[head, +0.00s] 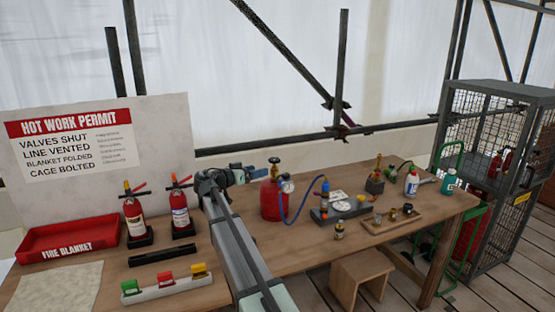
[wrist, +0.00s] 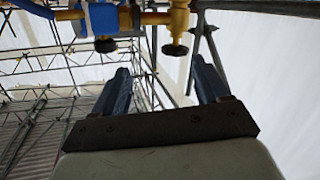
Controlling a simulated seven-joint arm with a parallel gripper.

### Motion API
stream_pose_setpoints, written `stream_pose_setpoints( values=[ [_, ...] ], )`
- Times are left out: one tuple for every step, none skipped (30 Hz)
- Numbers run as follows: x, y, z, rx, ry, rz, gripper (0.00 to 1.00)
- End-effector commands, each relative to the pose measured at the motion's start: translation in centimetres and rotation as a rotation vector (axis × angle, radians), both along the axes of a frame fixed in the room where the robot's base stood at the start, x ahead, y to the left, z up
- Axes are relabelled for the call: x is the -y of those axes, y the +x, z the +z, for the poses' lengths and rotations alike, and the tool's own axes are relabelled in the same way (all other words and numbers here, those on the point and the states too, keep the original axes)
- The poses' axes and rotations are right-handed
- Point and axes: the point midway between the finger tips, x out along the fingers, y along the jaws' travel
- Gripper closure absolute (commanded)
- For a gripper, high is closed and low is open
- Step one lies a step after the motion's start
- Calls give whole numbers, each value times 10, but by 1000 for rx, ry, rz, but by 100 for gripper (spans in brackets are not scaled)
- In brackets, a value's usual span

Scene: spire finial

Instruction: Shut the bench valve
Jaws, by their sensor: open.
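A red gas cylinder (head: 270,200) stands on the bench with a brass valve (head: 274,164) on top and a round gauge (head: 288,187) at its side. A blue hose (head: 303,205) runs from it to a fitting (head: 325,188) on a dark base. My gripper (head: 264,172) is just left of the cylinder's top. In the wrist view my gripper (wrist: 163,85) has its two blue fingers apart with nothing between them. Beyond the fingertips are brass fittings (wrist: 180,18), dark round knobs (wrist: 105,44) and a blue part. I cannot tell which of these is the bench valve.
Two small extinguishers (head: 181,210), a red fire blanket tray (head: 68,236) and a rack of coloured clips (head: 166,284) are at the left. Small bottles (head: 412,181) and a wooden board of fittings (head: 391,217) are at the right. A mesh cage (head: 495,150) stands beyond the bench.

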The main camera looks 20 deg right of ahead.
Motion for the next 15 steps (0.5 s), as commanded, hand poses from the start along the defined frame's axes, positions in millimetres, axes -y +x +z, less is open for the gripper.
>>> stream_pose_setpoints(
  values=[
    [-3, 9, 1, 56, -11, -2, 25],
    [-4, 12, 2, 87, -16, -2, 25],
    [-5, 15, 2, 127, -22, -2, 25],
    [-6, 18, 3, 151, -24, -2, 25],
    [-7, 19, 4, 172, -29, -1, 25],
    [-8, 21, 4, 197, -32, 1, 25],
    [-9, 22, 5, 211, -33, 1, 25],
    [-9, 23, 5, 222, -35, 1, 25],
    [-9, 24, 6, 234, -37, 3, 25],
    [-8, 25, 6, 239, -37, 2, 25],
    [-7, 26, 6, 242, -37, 2, 25],
    [-5, 26, 6, 245, -37, 2, 25],
    [-3, 27, 6, 246, -37, 2, 25],
    [0, 28, 6, 246, -37, 1, 25],
    [4, 30, 6, 245, -37, 1, 25]
  ],
)
